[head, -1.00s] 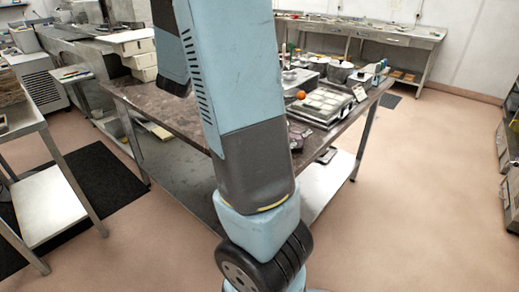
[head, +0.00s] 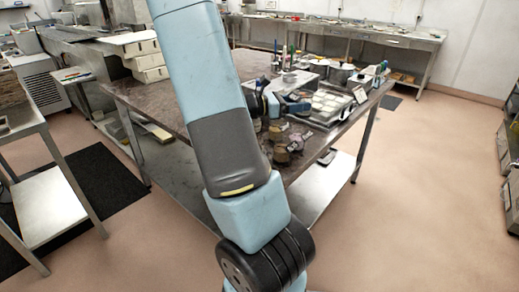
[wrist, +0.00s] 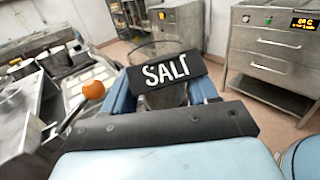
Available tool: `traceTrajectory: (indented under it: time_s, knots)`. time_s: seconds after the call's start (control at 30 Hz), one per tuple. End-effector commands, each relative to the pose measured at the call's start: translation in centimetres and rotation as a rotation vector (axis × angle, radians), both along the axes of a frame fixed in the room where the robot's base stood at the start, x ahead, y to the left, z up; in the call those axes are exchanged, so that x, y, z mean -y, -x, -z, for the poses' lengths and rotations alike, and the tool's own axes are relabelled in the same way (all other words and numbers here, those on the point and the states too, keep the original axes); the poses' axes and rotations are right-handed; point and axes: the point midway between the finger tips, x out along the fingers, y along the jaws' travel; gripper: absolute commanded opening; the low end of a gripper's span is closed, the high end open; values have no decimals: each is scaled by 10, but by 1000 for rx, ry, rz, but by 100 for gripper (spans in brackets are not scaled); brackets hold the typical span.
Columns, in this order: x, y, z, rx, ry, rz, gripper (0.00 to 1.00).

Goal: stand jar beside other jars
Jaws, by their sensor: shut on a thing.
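A clear jar (wrist: 172,97) with a black label reading SALT in white letters sits between the two blue fingers of my gripper (wrist: 163,88) in the wrist view. My gripper is shut on it, and the label faces the camera. In the head view my gripper (head: 288,106) shows small and partly hidden behind my arm, over the dark worktable (head: 180,108). The jar cannot be made out clearly there. I cannot pick out other jars with certainty in either view.
A tray of pale blocks (head: 325,105) and metal pots (head: 341,73) stand on the table's right part. Dark brown lumps (head: 290,146) lie near its front edge. An orange knob (wrist: 93,90) shows close to the left finger. The table's left part is largely bare.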

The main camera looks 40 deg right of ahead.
Motion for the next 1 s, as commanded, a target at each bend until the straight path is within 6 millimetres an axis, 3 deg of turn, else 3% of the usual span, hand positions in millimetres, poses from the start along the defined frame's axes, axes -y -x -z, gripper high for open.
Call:
traceTrajectory:
  time_s: [0.5,0.73,1.0]
  knots:
    - [-71,-59,42,-2,0,1,24]
    - [-92,-75,77,-3,-1,4,24]
    - [-102,-83,91,-1,-1,4,24]
